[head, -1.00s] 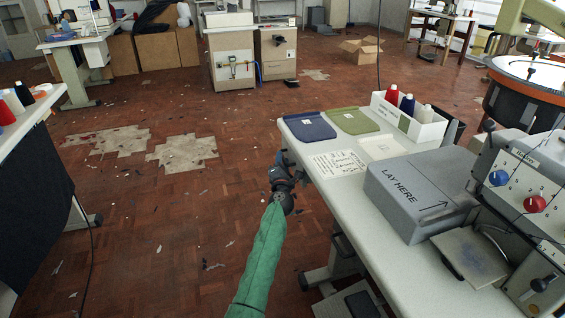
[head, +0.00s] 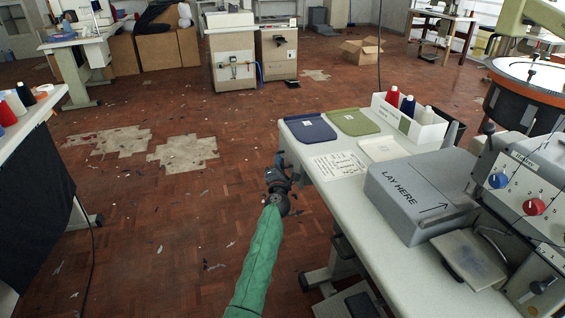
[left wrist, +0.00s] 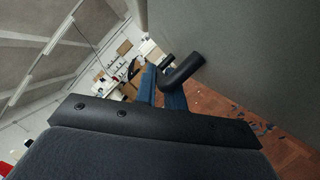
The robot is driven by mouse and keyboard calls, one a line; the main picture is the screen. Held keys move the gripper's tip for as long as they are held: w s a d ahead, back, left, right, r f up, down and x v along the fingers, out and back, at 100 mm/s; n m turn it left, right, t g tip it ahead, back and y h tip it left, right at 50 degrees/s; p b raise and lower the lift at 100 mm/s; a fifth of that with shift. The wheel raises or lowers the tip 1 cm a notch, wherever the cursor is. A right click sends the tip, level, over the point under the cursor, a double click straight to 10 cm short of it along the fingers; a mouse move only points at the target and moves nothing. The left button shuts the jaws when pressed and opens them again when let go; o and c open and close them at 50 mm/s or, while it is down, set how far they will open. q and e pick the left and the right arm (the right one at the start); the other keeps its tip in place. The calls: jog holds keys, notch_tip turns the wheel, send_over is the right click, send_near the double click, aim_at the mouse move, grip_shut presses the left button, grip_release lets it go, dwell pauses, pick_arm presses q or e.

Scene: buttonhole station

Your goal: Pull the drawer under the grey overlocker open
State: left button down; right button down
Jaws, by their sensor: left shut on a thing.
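The grey overlocker (head: 515,190) with blue and red dials stands at the right end of a pale table (head: 330,190). My left gripper (head: 281,166) is low beside the table's left edge, at the end of my green-sleeved arm. In the left wrist view a black bar handle (left wrist: 183,73) stands out from a large plain grey panel (left wrist: 235,60). The blue fingers of my left gripper (left wrist: 165,88) are at this handle and shut on it. The drawer front is hidden by the tabletop in the head view, so I cannot tell its opening. My right gripper is out of view.
A grey box marked LAY HERE (head: 415,193) adjoins the overlocker. Blue (head: 310,128) and green (head: 350,122) pads and a white box of thread cones (head: 410,122) are on the table.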

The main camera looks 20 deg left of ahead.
pick_arm(q)
jog(key=s+a+p, duration=0.2)
jog(key=s+a, duration=0.5)
jog(key=a, duration=0.3)
jog(key=s+a+p, duration=0.2)
jog(key=s+a, duration=0.5)
jog(key=a, duration=0.3)
jog(key=shift+a, duration=0.2)
jog(key=shift+f, duration=0.1)
jog(key=c, duration=1.5)
grip_release()
